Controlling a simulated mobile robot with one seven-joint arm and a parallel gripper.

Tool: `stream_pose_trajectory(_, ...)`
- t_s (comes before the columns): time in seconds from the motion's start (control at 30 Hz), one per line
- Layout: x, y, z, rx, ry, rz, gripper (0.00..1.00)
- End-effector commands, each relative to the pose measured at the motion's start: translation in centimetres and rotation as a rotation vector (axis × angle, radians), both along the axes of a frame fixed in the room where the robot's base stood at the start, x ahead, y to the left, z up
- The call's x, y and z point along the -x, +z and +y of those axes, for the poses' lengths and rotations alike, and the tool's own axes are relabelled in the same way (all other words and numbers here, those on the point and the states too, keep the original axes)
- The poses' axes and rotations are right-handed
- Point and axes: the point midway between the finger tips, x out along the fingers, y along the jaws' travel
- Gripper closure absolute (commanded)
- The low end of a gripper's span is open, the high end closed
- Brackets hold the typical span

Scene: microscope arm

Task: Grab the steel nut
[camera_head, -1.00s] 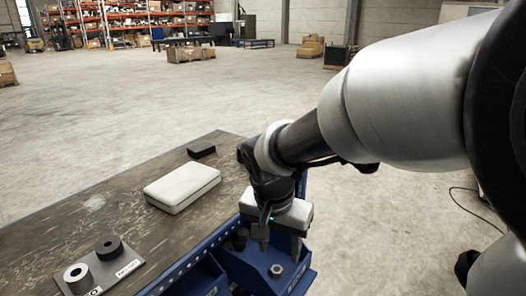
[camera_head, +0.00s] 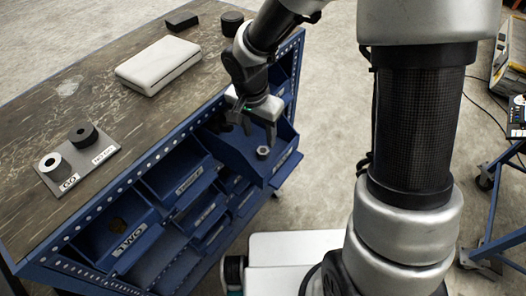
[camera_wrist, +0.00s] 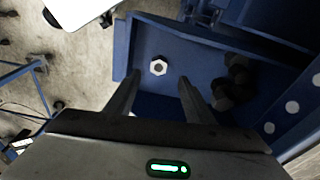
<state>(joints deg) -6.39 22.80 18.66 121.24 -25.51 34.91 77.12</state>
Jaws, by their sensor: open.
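The steel nut (camera_head: 263,151) is a small silver hexagonal ring lying in a blue open bin (camera_head: 236,153) at the bench's end. In the wrist view the nut (camera_wrist: 158,66) rests on the bin floor, with its dark hole facing up. My gripper (camera_head: 260,132) is open above the bin. In the wrist view its two fingers (camera_wrist: 160,85) are spread apart with nothing between them, and the nut shows just past their tips, roughly centred. The height left between the tips and the nut is hard to tell.
Dark parts (camera_wrist: 232,80) lie in the same bin, right of the nut in the wrist view. More blue bins (camera_head: 182,183) line the bench side. On the wooden top are a white case (camera_head: 158,64), a black block (camera_head: 182,21) and a grey plate (camera_head: 78,165) bearing two cylinders.

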Motion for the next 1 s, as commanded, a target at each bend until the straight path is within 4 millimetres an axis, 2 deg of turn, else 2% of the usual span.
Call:
stream_pose_trajectory(0.03, 0.0, -1.1, -0.1, 0.0, 0.0, 0.005, 0.52)
stream_pose_trajectory(0.1, -0.1, -1.9, -0.2, 0.001, 0.001, 0.003, 0.52)
stream_pose_trajectory(0.33, -0.3, -3.4, -0.3, 0.0, 0.0, 0.002, 0.52)
stream_pose_trajectory(0.6, -0.6, -7.2, -0.8, 0.0, 0.002, 0.002, 0.52)
stream_pose_trajectory(0.7, -0.8, -7.8, -0.8, -0.002, 0.001, 0.001, 0.52)
stream_pose_trajectory(0.93, -0.8, -7.9, -0.8, -0.002, 0.0, -0.001, 0.52)
stream_pose_trajectory(1.0, -0.8, -7.9, -0.8, -0.002, 0.0, -0.001, 0.63)
